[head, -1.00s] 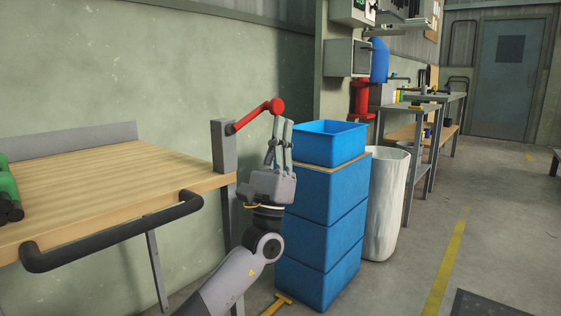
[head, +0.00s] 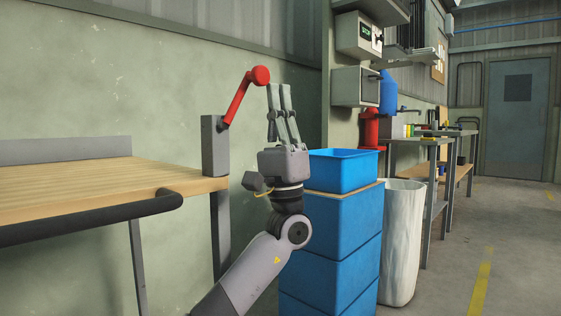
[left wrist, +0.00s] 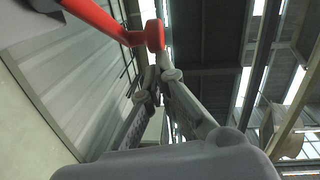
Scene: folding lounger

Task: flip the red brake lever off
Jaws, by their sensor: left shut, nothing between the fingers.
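The red brake lever (head: 238,98) is mounted on a grey post (head: 214,146) at the right end of the wooden bench. It slopes steeply up to the right and ends in a round red knob (head: 261,75). My left gripper (head: 278,90) points upward, shut and empty, with its fingertips just right of the knob. In the left wrist view the lever (left wrist: 97,18) comes in from the upper left, and its knob (left wrist: 155,35) is close to the fingertips (left wrist: 160,72). I cannot tell whether they touch. My right gripper is not in view.
The bench (head: 90,187) has a black front rail (head: 90,218). A stack of blue crates (head: 335,235) stands close right of my left arm, with a white bin (head: 402,240) beside it. The wall is behind the lever. Open floor lies at the right.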

